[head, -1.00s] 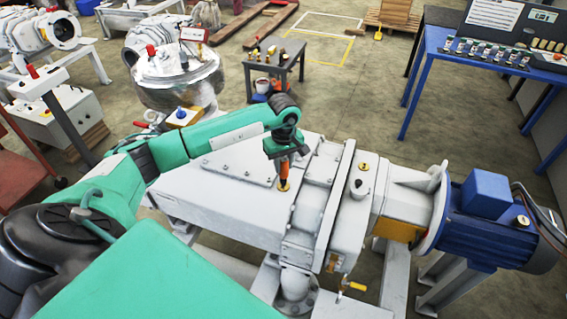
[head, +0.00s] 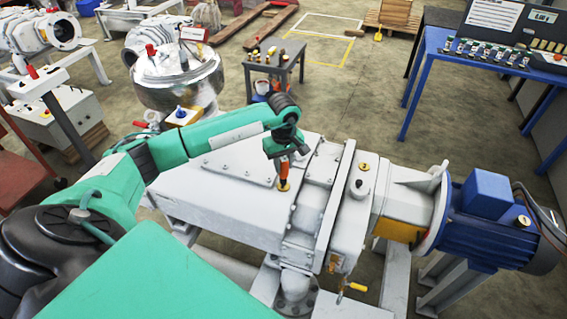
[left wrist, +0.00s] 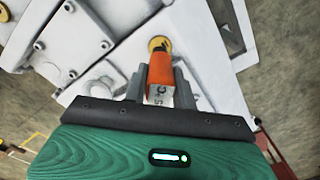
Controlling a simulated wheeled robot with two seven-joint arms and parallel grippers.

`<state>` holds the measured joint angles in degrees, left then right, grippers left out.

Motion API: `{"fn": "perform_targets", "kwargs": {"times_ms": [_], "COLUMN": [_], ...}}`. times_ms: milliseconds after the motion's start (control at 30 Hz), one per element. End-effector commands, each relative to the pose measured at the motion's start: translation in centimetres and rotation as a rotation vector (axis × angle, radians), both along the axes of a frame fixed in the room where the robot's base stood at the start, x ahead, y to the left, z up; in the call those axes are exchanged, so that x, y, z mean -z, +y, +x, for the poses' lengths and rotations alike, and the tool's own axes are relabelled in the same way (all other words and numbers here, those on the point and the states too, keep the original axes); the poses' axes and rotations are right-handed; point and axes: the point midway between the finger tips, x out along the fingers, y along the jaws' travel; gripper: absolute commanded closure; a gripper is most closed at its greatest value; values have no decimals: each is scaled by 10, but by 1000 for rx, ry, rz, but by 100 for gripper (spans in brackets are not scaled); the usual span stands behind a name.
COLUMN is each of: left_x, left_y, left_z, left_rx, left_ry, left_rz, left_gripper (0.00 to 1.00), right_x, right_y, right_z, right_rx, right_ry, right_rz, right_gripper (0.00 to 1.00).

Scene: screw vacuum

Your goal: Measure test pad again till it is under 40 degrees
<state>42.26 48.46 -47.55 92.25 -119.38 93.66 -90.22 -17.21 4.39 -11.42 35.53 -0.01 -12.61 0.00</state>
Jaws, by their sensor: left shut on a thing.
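My left gripper (head: 283,160) is shut on an orange thermometer (head: 284,174) and holds it upright over the white pump housing (head: 225,205). The thermometer's tip is at a round yellow test pad (head: 283,187) on the housing; I cannot tell whether it touches. In the left wrist view the gripper (left wrist: 160,85) grips the orange thermometer (left wrist: 161,68), whose display shows "°C" and part of a digit; the full reading is hidden. The yellow test pad (left wrist: 159,43) shows just beyond its tip. My right gripper is not in view.
A blue motor (head: 490,215) is at the right end of the pump. A small grey table (head: 276,65) with small tools stands behind.

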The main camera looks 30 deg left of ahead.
Motion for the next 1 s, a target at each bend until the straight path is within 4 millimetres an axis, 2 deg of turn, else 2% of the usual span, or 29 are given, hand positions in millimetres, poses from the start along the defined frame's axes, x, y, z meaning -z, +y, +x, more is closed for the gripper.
{"fn": "perform_targets", "kwargs": {"times_ms": [567, 1000], "left_x": [1, -34], "left_y": [-1, 0], "left_z": [-2, 0], "left_rx": [1, 1], "left_ry": [6, 1], "left_rz": [0, 0], "left_gripper": [99, 99], "right_x": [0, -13], "right_y": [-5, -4], "right_z": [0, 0], "right_rx": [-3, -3], "right_ry": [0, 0], "right_rz": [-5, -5], "right_gripper": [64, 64]}}
